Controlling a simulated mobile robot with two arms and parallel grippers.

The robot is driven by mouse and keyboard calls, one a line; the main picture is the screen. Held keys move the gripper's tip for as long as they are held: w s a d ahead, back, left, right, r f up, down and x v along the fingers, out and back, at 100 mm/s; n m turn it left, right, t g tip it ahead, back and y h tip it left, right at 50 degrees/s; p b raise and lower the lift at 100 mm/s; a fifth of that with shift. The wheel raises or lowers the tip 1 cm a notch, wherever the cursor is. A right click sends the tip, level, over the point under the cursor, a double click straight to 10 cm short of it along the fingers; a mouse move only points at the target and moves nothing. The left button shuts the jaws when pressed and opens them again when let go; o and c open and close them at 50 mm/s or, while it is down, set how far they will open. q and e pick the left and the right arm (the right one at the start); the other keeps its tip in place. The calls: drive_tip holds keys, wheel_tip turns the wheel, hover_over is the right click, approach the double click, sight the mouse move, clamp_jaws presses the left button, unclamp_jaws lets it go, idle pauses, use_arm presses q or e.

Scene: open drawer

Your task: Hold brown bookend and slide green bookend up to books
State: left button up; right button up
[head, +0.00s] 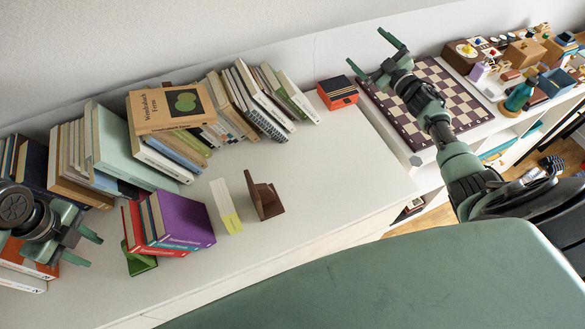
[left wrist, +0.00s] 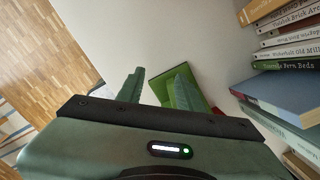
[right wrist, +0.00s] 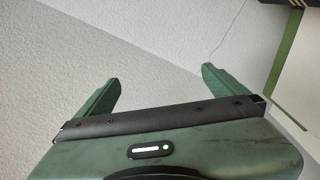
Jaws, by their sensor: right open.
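The brown bookend (head: 265,197) stands on the white surface in the head view, to the right of the books. The green bookend (head: 140,262) is at the left of the red and purple books (head: 178,222), partly hidden by them. My left gripper (head: 80,248) is left of the green bookend and apart from it. In the left wrist view, the green bookend (left wrist: 184,88) shows beyond the open, empty fingers, partly behind the right one. My right gripper (head: 375,54) is open and empty, raised over the back right, far from the brown bookend.
A white and yellow book or box (head: 226,207) stands between the books and the brown bookend. Stacked books (head: 172,108) line the wall. An orange and black box (head: 338,92) and a chessboard (head: 432,100) are at the right. The surface right of the brown bookend is clear.

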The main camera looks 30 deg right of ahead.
sight(266, 185)
drive_tip(key=s+a+r+n+g+y, duration=0.1)
drive_tip(key=s+a+n+g+y, duration=0.15)
drive_tip(key=a+n+y, duration=0.4)
drive_tip(key=s+a+r+n+g+y, duration=0.1)
drive_tip(key=s+a+n+g+y, duration=0.2)
drive_tip(key=a+n, duration=0.7)
drive_tip(key=s+a+n+g+y, duration=0.2)
drive_tip(key=s+a+n+y, duration=0.3)
drive_tip(key=n, duration=0.6)
drive_tip(key=s+a+f+n+g+h, duration=0.2)
drive_tip(key=s+a+f+n+g, duration=1.05)
drive_tip(key=n, duration=0.55)
drive_tip(key=a, duration=0.2)
drive_tip(key=w+a+t, duration=0.1)
drive_tip(key=a, duration=0.2)
drive_tip(key=a+t, duration=0.1)
drive_tip(key=a, duration=0.2)
drive_tip(key=shift+w+a+f+y, duration=0.1)
drive_tip(key=shift+w+f+y, duration=0.15)
drive_tip(key=shift+f, duration=0.15)
